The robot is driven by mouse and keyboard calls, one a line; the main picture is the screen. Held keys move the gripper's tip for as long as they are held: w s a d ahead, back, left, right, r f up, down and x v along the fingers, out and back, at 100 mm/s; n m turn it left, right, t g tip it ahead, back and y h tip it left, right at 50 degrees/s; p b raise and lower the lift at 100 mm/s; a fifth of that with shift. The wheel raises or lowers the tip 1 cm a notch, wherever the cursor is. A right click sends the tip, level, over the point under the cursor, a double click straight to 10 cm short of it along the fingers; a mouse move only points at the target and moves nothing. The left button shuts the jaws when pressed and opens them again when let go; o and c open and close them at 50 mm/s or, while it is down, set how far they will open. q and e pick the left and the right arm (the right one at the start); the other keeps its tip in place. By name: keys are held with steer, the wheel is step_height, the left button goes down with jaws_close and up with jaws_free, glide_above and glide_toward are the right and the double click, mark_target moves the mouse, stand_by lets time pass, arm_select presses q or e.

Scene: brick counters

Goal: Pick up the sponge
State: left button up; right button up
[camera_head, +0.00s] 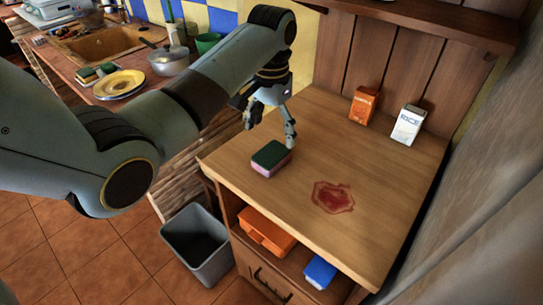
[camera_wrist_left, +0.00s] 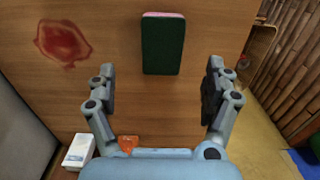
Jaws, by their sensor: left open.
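The sponge (camera_head: 270,158), with a dark green top and a pink lower layer, lies flat on the wooden counter near its left edge. In the left wrist view the sponge (camera_wrist_left: 163,44) shows ahead of the fingertips, roughly centred between them. My left gripper (camera_head: 270,118) hangs above the counter just behind the sponge, apart from it. Its fingers are spread wide and empty in the left wrist view (camera_wrist_left: 160,78). My right gripper is not in view.
A red stain (camera_head: 333,197) marks the counter (camera_head: 310,130) right of the sponge. An orange box (camera_head: 363,105) and a white rice box (camera_head: 408,124) stand at the back. A grey bin (camera_head: 196,244) stands on the floor. Plates (camera_head: 119,83) and a pot (camera_head: 168,61) sit on the other counter.

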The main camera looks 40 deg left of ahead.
mark_target(271, 153)
arm_select(q)
steer(key=f, duration=0.8)
steer(key=shift+w+a+f, duration=0.2)
steer(key=shift+f, duration=0.15)
steer(key=shift+c, duration=0.2)
steer(key=c, duration=0.9)
